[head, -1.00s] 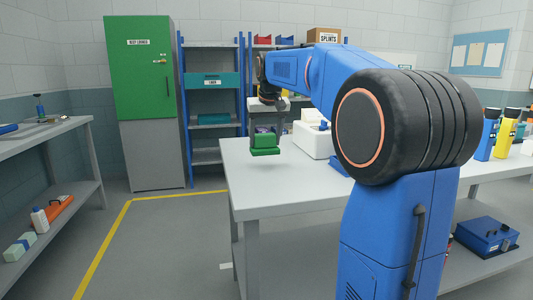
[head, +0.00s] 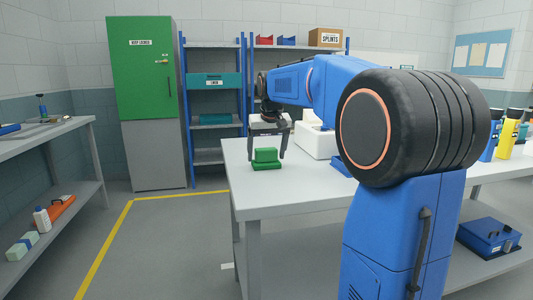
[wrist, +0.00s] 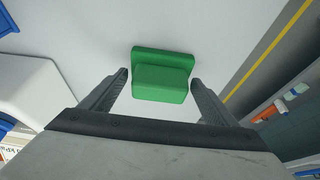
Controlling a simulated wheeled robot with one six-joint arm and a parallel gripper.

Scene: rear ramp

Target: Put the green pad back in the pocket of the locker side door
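The green pad (head: 266,164), a stepped block with a wider base, appears to rest on the white table near its left edge. My gripper (head: 267,157) is above it, pointing down, with its fingers spread on either side of the pad. The wrist view shows the pad (wrist: 160,84) between and just beyond the open fingertips (wrist: 159,80), with a gap on both sides. The locker (head: 145,90), labelled "KEEP LOCKED", has a green upper door and grey lower part; both look shut. I cannot make out a side door pocket.
The white table (head: 262,201) has a white box (head: 313,140) right of the pad. Blue shelving (head: 213,66) stands behind. A grey bench (head: 52,133) is at left. Floor (head: 170,240) with a yellow line (head: 112,236) is clear between bench and table.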

